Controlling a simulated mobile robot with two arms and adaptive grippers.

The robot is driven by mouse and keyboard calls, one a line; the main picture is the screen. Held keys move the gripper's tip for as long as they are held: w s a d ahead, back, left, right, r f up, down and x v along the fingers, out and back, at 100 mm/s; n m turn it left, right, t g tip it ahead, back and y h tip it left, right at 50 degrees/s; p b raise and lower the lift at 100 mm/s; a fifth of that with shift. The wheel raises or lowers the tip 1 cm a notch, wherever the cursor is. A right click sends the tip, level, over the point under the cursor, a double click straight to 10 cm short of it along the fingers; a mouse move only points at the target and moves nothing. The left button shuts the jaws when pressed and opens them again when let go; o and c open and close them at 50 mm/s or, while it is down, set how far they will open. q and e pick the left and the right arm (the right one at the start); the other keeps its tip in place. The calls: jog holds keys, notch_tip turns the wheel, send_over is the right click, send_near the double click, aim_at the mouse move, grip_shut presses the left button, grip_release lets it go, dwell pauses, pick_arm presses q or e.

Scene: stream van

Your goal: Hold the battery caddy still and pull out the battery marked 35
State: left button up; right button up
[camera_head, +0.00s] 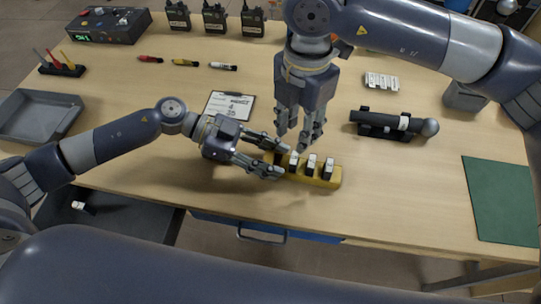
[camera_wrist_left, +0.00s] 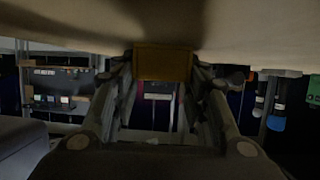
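The yellow battery caddy (camera_head: 333,181) stands near the table's front edge, with dark, white-topped batteries upright in it. A left battery (camera_head: 294,161), a middle battery (camera_head: 311,164) and a right battery (camera_head: 328,168) show; their markings are too small to read. My left gripper (camera_head: 276,160) has its fingers on both sides of the caddy's left end. The left wrist view shows the caddy's end (camera_wrist_left: 163,63) snug between those fingers (camera_wrist_left: 164,72). My right gripper (camera_head: 299,142) points down, open and empty, just above the left battery. It partly hides the caddy's left part.
A clipboard (camera_head: 229,105) reading 4 and 35 lies behind my left gripper. A dark microphone-like cylinder on a stand (camera_head: 382,124) is at right, near a green mat (camera_head: 503,198). A grey tray (camera_head: 38,116) is at left. An open drawer (camera_head: 125,217) is below the front edge.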

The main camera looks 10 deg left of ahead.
jog(key=o, duration=0.5)
jog(key=n+y, duration=0.5)
jog(key=n, duration=2)
send_near(295, 157)
jog(key=x, duration=0.8)
jog(key=shift+a+f, duration=0.15)
jog(key=shift+f, duration=0.2)
jog(key=shift+h, duration=0.3)
jog(key=c, duration=1.3)
